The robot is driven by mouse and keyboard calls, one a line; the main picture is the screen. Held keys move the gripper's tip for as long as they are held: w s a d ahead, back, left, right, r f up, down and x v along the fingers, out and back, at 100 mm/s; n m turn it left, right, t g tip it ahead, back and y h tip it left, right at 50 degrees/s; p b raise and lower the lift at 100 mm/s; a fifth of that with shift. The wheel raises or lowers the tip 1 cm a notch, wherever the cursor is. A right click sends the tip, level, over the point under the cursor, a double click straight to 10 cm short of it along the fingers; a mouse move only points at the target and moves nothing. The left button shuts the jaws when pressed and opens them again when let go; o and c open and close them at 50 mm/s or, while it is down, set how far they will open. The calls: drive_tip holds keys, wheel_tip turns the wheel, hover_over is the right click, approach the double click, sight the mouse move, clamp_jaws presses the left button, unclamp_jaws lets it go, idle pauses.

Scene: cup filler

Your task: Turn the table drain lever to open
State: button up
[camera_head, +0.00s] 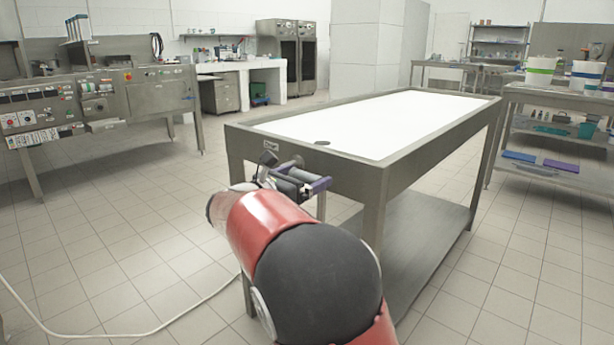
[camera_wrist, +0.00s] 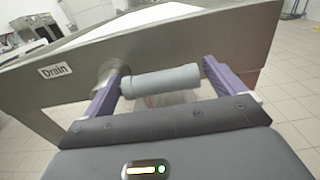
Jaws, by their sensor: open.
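The metal table (camera_head: 376,168) with a white top stands in the middle of the head view, with a small dark round drain (camera_head: 322,143) near its front edge. In the wrist view, a "Drain" label (camera_wrist: 55,71) marks the table's side. The grey cylindrical drain lever (camera_wrist: 160,80) sticks out to the right of the label and lies roughly level. My gripper (camera_wrist: 163,70) is open, with one purple finger near each end of the lever. I cannot tell whether either finger touches it. In the head view, my gripper (camera_head: 296,173) is at the table's near end, and my arm partly hides this area.
A control bench (camera_head: 95,95) stands at the left. A side table (camera_head: 560,95) with white buckets is at the right. A white cable (camera_head: 120,333) lies on the tiled floor at lower left. The floor between the control bench and the drain table is open.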

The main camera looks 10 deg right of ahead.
drive_tip(key=shift+w+d, duration=0.35)
drive_tip(key=shift+d, duration=0.15)
drive_tip(key=c, duration=1.4)
